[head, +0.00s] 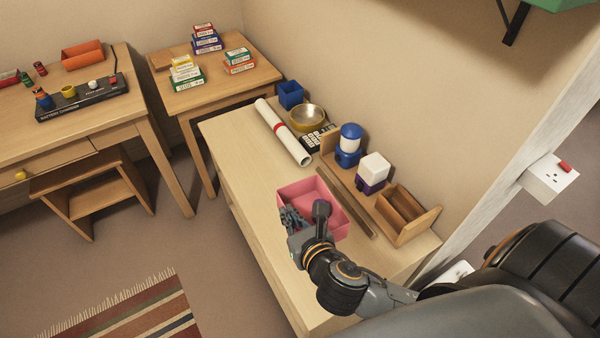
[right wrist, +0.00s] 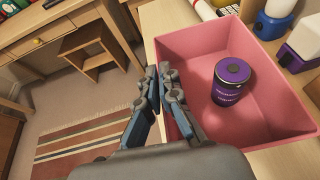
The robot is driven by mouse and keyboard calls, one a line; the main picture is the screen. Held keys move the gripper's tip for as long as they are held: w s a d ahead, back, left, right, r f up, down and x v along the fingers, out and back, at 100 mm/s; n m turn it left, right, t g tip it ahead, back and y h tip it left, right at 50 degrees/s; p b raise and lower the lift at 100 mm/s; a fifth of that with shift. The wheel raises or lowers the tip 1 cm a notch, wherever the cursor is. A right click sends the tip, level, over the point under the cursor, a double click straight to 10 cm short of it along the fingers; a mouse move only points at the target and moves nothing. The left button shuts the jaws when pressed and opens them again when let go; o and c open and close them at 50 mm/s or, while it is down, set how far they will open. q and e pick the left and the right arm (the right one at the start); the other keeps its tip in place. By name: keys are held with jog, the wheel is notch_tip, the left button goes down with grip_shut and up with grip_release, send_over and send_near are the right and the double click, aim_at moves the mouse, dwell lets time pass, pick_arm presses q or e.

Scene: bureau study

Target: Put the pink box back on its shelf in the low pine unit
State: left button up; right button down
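The pink box (head: 326,190) is an open bin on top of the low pine unit (head: 248,170), near its front edge. In the right wrist view the pink box (right wrist: 275,115) holds a purple and black can (right wrist: 232,82) standing upright. My right gripper (head: 292,222) is at the box's near left wall. In the right wrist view its fingers (right wrist: 161,92) are close together, one outside and one inside, pinching the wall. The unit's shelves are hidden from this angle. My left gripper is not in view.
A striped rug (head: 130,315) lies on open floor left of the unit.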

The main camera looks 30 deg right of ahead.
aim_at(289, 199)
jog(key=shift+s+f+n, duration=0.25)
jog(key=shift+f+n, duration=0.05)
jog(key=shift+f, duration=0.3)
jog(key=shift+w+f+y, duration=0.1)
jog(key=shift+f+y, duration=0.2)
jog(key=w+d+f, duration=0.1)
jog(key=w, duration=0.1)
jog(key=w+d+f, duration=0.1)
jog(key=w, duration=0.2)
jog(key=w+d+f, duration=0.1)
jog(key=w+f, duration=0.1)
jog(key=w, duration=0.1)
jog(key=shift+w+d, duration=0.15)
jog(key=shift+w, duration=0.05)
jog(key=w+f, duration=0.1)
jog(key=w+d+f+b, duration=0.1)
jog(key=f, duration=0.1)
jog(key=w+f+b, duration=0.1)
jog(key=w+f, duration=0.1)
jog(key=shift+d+f, duration=0.2)
jog(key=shift+d, duration=0.05)
jog(key=shift+w+d+f+b, duration=0.1)
jog(key=shift+f+b, duration=0.35)
jog(key=shift+f, duration=1.25)
jog(key=shift+f, duration=0.2)
jog(key=c, duration=1.5)
grip_release()
